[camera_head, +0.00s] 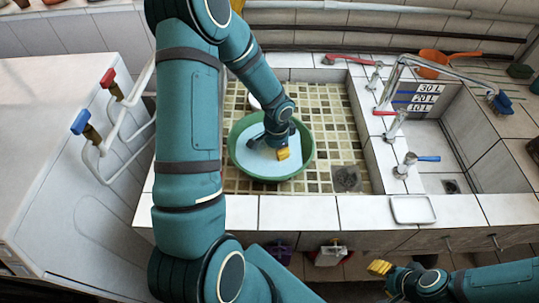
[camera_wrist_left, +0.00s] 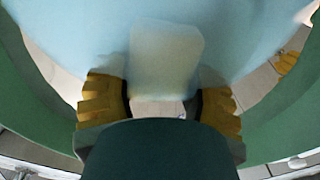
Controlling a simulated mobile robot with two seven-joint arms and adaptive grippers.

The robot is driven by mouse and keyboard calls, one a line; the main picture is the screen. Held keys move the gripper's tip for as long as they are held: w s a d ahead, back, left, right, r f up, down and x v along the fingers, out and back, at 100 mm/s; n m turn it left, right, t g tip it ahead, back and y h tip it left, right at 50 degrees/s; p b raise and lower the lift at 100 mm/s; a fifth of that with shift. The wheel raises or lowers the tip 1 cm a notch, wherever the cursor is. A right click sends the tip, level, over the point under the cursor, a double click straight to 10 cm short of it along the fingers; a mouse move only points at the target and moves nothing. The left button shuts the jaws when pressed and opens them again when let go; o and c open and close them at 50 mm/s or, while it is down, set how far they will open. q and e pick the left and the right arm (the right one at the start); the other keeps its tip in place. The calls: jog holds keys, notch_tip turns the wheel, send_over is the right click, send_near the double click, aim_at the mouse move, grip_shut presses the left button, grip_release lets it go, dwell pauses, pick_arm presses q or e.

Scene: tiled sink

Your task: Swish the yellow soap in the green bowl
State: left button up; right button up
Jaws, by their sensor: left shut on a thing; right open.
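The green bowl (camera_head: 235,158) sits in the tiled basin and holds pale blue water. My left gripper (camera_head: 270,149) reaches down into the bowl from above; its yellow fingertips show in the left wrist view (camera_wrist_left: 163,100). It is shut on the yellow soap (camera_wrist_left: 166,58), a pale, washed-out block at the water, between and beyond the fingers. In the head view the soap is hidden by the gripper. My right gripper (camera_head: 380,268) is open and empty, low in front of the counter edge, away from the bowl.
A floor drain (camera_head: 346,179) lies right of the bowl. Taps (camera_head: 397,125) and a second sink (camera_head: 445,160) stand further right. A white tray (camera_head: 412,210) lies on the front ledge. An orange pan (camera_head: 432,62) is at the back right. A white appliance (camera_head: 70,190) stands left.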

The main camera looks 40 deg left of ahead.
aim_at(262, 151)
dwell(0.3)
pick_arm(q)
jog(key=shift+s+a+p, duration=0.45)
jog(key=shift+s+a, duration=0.9)
jog(key=shift+a, duration=0.3)
jog(key=shift+s, duration=0.1)
jog(key=shift+w+d+b, duration=0.6)
jog(key=shift+w+d, duration=0.55)
jog(key=shift+d, duration=0.1)
jog(key=shift+w+d, duration=0.35)
jog(key=shift+d, duration=0.05)
